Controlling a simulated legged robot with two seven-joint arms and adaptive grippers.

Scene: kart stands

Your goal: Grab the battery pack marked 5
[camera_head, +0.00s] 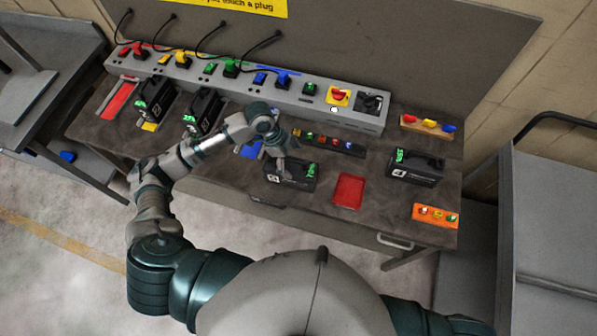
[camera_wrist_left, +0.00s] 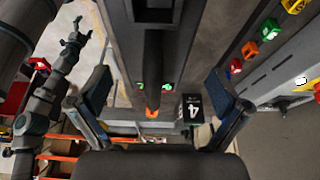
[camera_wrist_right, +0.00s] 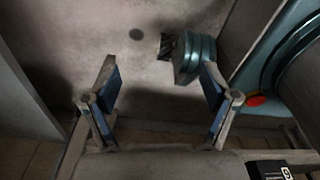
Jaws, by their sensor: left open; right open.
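Several black battery packs with green displays are on the bench. Two stand at the left, one (camera_head: 155,97) beside another (camera_head: 205,110); a third (camera_head: 290,174) lies at the middle front and a fourth (camera_head: 415,168) at the right. I cannot read a 5 on any of them. My left gripper (camera_head: 283,157) is over the middle pack, open. My right gripper (camera_wrist_right: 158,72) is open and empty over the floor.
A grey charging rail (camera_head: 250,88) with coloured plugs and cables runs along the back. A red tray (camera_head: 349,191) lies between the middle and right packs. An orange button strip (camera_head: 435,216) is at the front right corner. A row of small coloured lights (camera_head: 327,141) stands behind the middle pack.

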